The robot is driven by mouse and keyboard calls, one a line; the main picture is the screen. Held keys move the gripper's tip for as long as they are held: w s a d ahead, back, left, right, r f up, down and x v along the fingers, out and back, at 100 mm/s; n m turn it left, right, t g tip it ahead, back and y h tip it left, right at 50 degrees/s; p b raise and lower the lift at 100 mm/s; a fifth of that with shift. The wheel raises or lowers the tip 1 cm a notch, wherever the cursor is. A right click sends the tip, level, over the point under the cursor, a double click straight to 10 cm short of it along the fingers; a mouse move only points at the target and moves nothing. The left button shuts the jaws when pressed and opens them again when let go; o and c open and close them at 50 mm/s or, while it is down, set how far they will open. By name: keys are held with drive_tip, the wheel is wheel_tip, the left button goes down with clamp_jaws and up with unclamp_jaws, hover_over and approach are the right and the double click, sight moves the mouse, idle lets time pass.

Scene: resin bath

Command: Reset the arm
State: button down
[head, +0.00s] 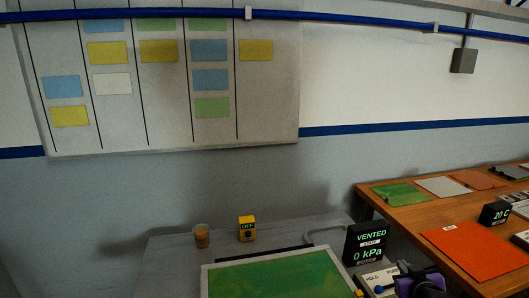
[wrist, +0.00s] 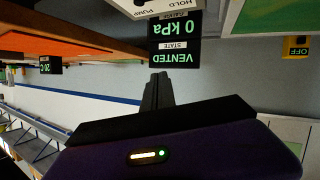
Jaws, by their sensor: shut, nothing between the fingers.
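My gripper (wrist: 158,78) shows in the wrist view with its dark fingers together and nothing between them. That view is upside down. Past the fingertips is the black display (wrist: 176,40), reading VENTED and 0 kPa. In the head view, a purple and black part of my arm shows at the bottom right, beside the hold/pump panel (head: 381,277) and below the same display (head: 367,244). The fingers cannot be made out there. Whether the fingertips touch anything is not clear, but they look apart from the display.
A grey bench holds a green-topped tray (head: 275,275), a brown cup (head: 201,236) and a yellow switch box (head: 247,229) marked OFF. A wooden table (head: 405,220) at right carries coloured sheets and a 20 C display (head: 494,214). A card board (head: 265,105) hangs on the wall.

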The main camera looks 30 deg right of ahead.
drive_tip(key=s+a+r+t, duration=0.15)
drive_tip(key=s+a, duration=0.25)
drive_tip(key=a, duration=0.6)
drive_tip(key=s+a+r+t+y, duration=0.1)
drive_tip(key=s+a+t, duration=0.15)
drive_tip(key=a, duration=0.75)
drive_tip(key=s+a+r+t, duration=0.15)
drive_tip(key=s+a, duration=0.25)
drive_tip(key=a, duration=0.6)
drive_tip(key=s+a+n+g+y, duration=0.1)
drive_tip(key=s+a+n+y, duration=0.4)
drive_tip(key=s+a, duration=0.9)
drive_tip(key=s+y, duration=0.2)
drive_tip(key=y, duration=0.1)
drive_tip(key=shift+s+a+r, duration=0.2)
drive_tip(key=shift+s+a, duration=0.1)
drive_tip(key=shift+s, duration=0.1)
